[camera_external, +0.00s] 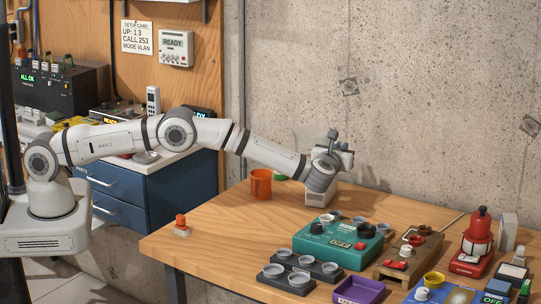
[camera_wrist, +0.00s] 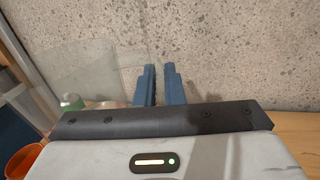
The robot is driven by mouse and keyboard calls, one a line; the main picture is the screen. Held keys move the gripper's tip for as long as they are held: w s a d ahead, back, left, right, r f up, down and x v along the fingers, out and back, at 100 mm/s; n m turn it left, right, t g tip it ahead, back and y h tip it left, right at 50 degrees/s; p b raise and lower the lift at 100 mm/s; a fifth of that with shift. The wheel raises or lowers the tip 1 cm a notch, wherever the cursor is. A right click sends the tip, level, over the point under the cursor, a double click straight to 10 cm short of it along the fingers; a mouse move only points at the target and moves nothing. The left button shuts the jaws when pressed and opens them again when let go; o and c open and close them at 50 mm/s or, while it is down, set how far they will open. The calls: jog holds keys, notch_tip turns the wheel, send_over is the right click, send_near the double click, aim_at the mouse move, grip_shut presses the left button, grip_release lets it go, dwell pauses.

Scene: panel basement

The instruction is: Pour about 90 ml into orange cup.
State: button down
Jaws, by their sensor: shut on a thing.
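The orange cup (camera_external: 261,184) stands upright on the wooden table, to the left of my gripper (camera_external: 338,150). Its rim also shows at the lower left of the wrist view (camera_wrist: 22,160). My gripper's blue fingers (camera_wrist: 160,72) are shut on a clear container (camera_wrist: 95,62), which spreads to the left of the fingers in the wrist view and looks tilted. It is very faint in the external view. I cannot make out the liquid level or any stream.
A small green thing (camera_external: 281,177) sits just behind the cup. A teal box (camera_external: 340,241), a dark cup tray (camera_external: 303,270) and a purple tray (camera_external: 358,290) stand toward the front. The concrete wall (camera_external: 400,100) is close behind. The table's left part is mostly clear.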

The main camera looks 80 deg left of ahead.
aim_at(310, 128)
jog(key=shift+s+r, duration=0.15)
jog(key=s+n, duration=0.1)
jog(key=a+r+n, duration=0.1)
jog(key=n, duration=0.1)
jog(key=s+r+n, duration=0.1)
jog(key=shift+s+a+r, duration=0.2)
jog(key=shift+s+a, duration=0.05)
jog(key=shift+s, duration=0.05)
jog(key=s+n, duration=0.1)
jog(key=s+a+r+n, duration=0.1)
jog(key=s+n, duration=0.1)
jog(key=shift+a+r+n+y, duration=0.25)
jog(key=shift+a+n+y, duration=0.05)
jog(key=shift+a, duration=0.1)
jog(key=shift+s+a+r+n+b, duration=0.3)
jog(key=shift+s+r+n+b, duration=0.15)
jog(key=shift+s+n, duration=0.35)
jog(key=shift+s+a+n, duration=0.15)
jog(key=shift+n, duration=0.35)
jog(key=shift+s+a+r+n+b, duration=0.2)
jog(key=shift+s+a+n+b, duration=0.15)
jog(key=shift+s+n+b, duration=0.5)
jog(key=shift+s+a+n+g+b, duration=0.4)
jog(key=shift+s+n, duration=0.35)
jog(key=shift+n, duration=0.6)
dwell(1.7)
jog(key=shift+a, duration=0.1)
